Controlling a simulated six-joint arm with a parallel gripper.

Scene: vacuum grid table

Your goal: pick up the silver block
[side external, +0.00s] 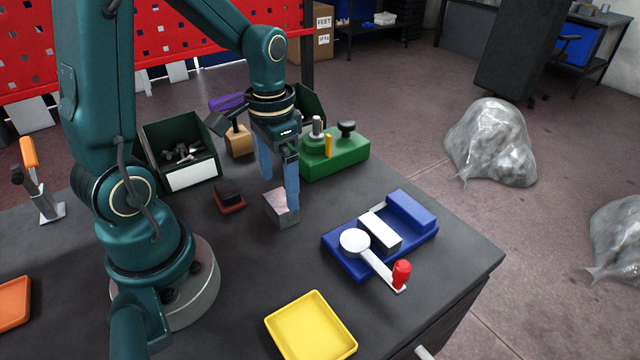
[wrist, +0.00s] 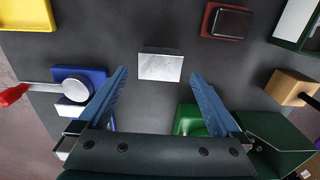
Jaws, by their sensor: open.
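The silver block (side external: 282,208) is a small light-grey metallic cuboid on the dark table, below my gripper in the side view. In the wrist view the silver block (wrist: 160,65) lies just beyond the fingertips, roughly centred between them. My gripper (side external: 279,190) points down with its two blue fingers spread apart and nothing between them. In the wrist view the open fingers of my gripper (wrist: 158,74) stand left and right of the block's line. One finger passes close to the block in the side view; I cannot tell the exact height gap.
A blue clamp fixture (side external: 335,257) with a red-tipped lever stands right of the block. A green fixture (side external: 345,158) is behind. A dark block on a red base (side external: 229,204) is to the left. A yellow tray (side external: 310,327) sits in front. A dark bin (side external: 190,178) holds parts.

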